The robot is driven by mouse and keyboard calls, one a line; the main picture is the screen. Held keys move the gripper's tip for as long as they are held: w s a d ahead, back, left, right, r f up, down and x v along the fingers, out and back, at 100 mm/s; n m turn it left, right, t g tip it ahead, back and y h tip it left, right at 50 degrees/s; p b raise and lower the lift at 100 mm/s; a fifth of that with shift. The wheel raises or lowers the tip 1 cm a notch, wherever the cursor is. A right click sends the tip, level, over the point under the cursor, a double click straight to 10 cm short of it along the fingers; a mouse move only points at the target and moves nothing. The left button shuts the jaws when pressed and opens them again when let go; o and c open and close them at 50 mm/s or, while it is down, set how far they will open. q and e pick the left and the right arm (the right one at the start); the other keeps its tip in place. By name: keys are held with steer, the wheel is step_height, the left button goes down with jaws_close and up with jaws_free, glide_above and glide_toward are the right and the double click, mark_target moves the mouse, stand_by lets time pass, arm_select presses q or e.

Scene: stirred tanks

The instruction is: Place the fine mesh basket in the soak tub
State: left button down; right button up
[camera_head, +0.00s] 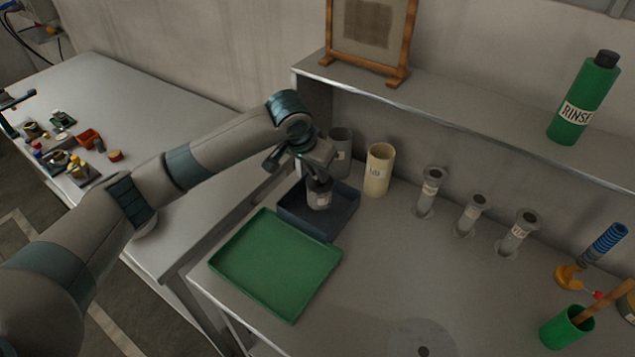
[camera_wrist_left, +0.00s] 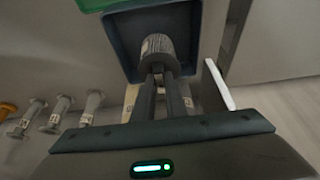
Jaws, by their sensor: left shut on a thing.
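A grey cylindrical basket (camera_head: 319,196) with a pale label hangs upright from my left gripper (camera_head: 314,172). It also shows in the left wrist view (camera_wrist_left: 157,46), where its side looks ribbed and the fingers (camera_wrist_left: 161,80) are closed on it. The dark blue-grey tub (camera_head: 345,222) is under and around the basket in the head view; I take it as the soak tub. In the left wrist view the basket overlaps the tub's (camera_wrist_left: 193,28) inside. I cannot tell whether it touches the tub floor. My right gripper is not in view.
A green tray (camera_head: 275,262) lies in front of the tub. A grey cylinder (camera_head: 341,150) and a cream cylinder (camera_head: 378,170) stand behind it. Several labelled tubes (camera_head: 431,190) stand to the right. A shelf (camera_head: 440,122) holds a green rinse bottle (camera_head: 584,100).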

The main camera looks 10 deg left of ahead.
mark_target(317, 184)
arm_select(q)
step_height(317, 184, down, 3)
steer(key=shift+f+p, duration=0.2)
steer(key=shift+p, duration=0.7)
steer(key=shift+f, duration=0.25)
steer(key=shift+f, duration=0.1)
steer(key=c, duration=1.8)
jaws_free()
steer(key=shift+s+a+r, duration=0.1)
steer(key=shift+s+r, duration=0.05)
steer(key=shift+r, duration=0.35)
steer(key=b+v, duration=0.3)
steer(key=v, duration=0.8)
steer(key=shift+r, duration=0.1)
